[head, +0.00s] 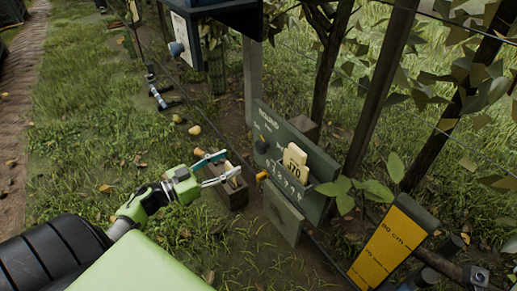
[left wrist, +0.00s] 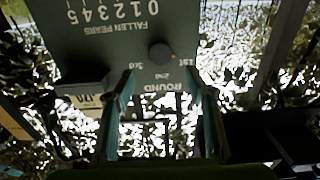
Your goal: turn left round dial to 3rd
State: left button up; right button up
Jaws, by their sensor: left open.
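The dark green board (head: 318,168) stands at a post right of centre in the head view. Its round dial (head: 261,146) is a small dark knob under the word ROUND. In the left wrist view the board appears upside down, with the round dial (left wrist: 161,55) beside the labels 1st, 2nd and 3rd. A small orange mark on the dial is on the side towards 1st. My left gripper (head: 233,163) is open and empty, its fingers pointing at the board, apart from the dial. Its fingers (left wrist: 162,85) lie on either side below the dial in the wrist view.
A cream card (head: 294,157) sits in a holder on the board. A wooden box (head: 234,192) stands left of it, and a yellow measuring board (head: 391,245) at right. A dark box on a post (head: 215,30) hangs above. Grass at left is open, with fallen pears.

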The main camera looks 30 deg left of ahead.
aim_at(258, 149)
pick_arm(q)
jog(key=b+x, duration=0.3)
jog(key=x, duration=0.7)
jog(key=shift+x, duration=0.85)
jog(key=shift+c, duration=0.4)
jog(key=c, duration=1)
